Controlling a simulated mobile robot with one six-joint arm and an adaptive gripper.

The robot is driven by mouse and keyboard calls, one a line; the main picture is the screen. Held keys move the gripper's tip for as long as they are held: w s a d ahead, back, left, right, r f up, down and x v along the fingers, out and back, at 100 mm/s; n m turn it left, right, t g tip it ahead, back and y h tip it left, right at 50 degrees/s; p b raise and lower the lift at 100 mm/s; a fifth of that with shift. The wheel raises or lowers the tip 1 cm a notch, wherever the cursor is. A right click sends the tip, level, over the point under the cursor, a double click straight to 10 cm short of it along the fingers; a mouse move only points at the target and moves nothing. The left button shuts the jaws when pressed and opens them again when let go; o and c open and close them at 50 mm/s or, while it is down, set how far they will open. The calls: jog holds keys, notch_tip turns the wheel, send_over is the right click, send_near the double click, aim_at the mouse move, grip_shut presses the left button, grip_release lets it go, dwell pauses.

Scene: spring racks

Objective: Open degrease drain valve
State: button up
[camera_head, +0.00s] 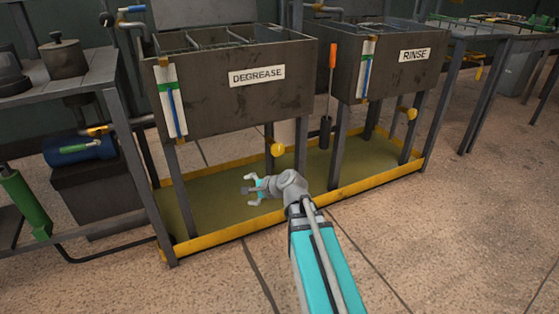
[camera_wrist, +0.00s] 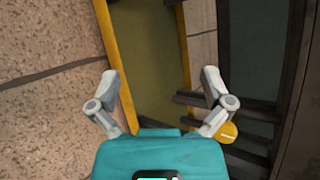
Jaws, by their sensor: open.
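The degrease tank (camera_head: 236,100) is a dark metal tank on legs, with a white DEGREASE label (camera_head: 257,76) on its front. A yellow round knob (camera_head: 278,150) sits below the tank's underside, near its right front leg; it looks like the drain valve handle. My gripper (camera_head: 248,190) is open and empty, lower than the knob and to its left in the head view, apart from it. In the wrist view my gripper (camera_wrist: 161,80) has its fingers spread, and a yellow disc (camera_wrist: 227,132) shows just beyond the right finger, partly hidden by it.
The rinse tank (camera_head: 385,70) stands to the right with its own yellow knob (camera_head: 412,114). A yellow-rimmed tray (camera_head: 340,192) lies under both tanks. An orange-handled tool (camera_head: 332,60) hangs between them. A bench with a blue cylinder (camera_head: 80,150) is at left. Floor in front is clear.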

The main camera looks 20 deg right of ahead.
jog(key=w+d+m+t+h+b, duration=0.2)
jog(key=d+m+t+b, duration=0.2)
jog(key=d+m, duration=0.5)
jog(key=w+d+m+t+h+b, duration=0.3)
jog(key=d+m+t+b, duration=0.1)
jog(key=d+m, duration=0.5)
jog(key=shift+d+r+m+h, duration=0.2)
jog(key=shift+m+h, duration=0.1)
jog(key=shift+m, duration=0.3)
jog(key=shift+w, duration=0.1)
